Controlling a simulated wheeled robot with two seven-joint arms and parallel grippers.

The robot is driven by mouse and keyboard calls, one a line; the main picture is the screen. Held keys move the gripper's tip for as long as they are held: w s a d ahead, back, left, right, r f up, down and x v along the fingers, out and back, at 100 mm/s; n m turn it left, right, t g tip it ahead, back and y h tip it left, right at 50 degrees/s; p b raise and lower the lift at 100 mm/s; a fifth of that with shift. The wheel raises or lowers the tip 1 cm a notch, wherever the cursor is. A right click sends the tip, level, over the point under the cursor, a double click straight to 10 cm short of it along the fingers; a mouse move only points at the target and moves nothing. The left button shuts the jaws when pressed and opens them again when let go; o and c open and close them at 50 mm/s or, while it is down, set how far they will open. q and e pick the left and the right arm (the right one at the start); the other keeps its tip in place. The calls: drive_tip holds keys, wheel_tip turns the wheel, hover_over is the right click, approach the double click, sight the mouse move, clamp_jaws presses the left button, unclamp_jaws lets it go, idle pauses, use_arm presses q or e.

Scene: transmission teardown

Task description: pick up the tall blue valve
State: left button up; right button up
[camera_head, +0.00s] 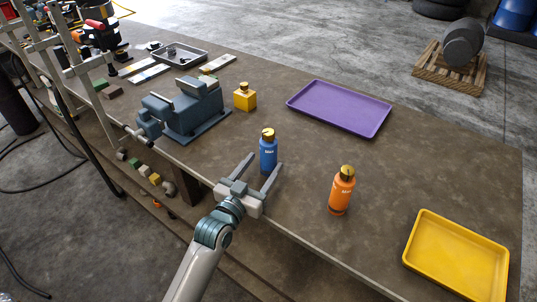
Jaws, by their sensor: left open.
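The tall blue valve (268,152) is a blue bottle-shaped body with a gold top, upright on the brown workbench (235,148). My left gripper (262,168) is open, its two fingers apart and pointing at the valve from the near edge of the bench. The valve stands at or just beyond the fingertips. I cannot tell whether either finger touches it. My right gripper is not in view.
An orange valve (341,192) stands to the right. A yellow tray (458,252) lies at the near right and a purple tray (340,107) at the back. A blue-grey vise (182,113) and a small yellow block (244,98) with a gold top are to the left.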

sight(265, 164)
use_arm(q)
drive_tip(key=p+x, duration=0.1)
drive_tip(key=x, duration=0.2)
drive_tip(key=shift+s+d, duration=0.1)
drive_tip(key=shift+w+d+f, duration=0.15)
drive_tip(key=shift+w, duration=0.2)
drive_tip(key=c, duration=1.3)
drive_tip(key=shift+c, duration=0.8)
drive_tip(key=shift+r, duration=0.3)
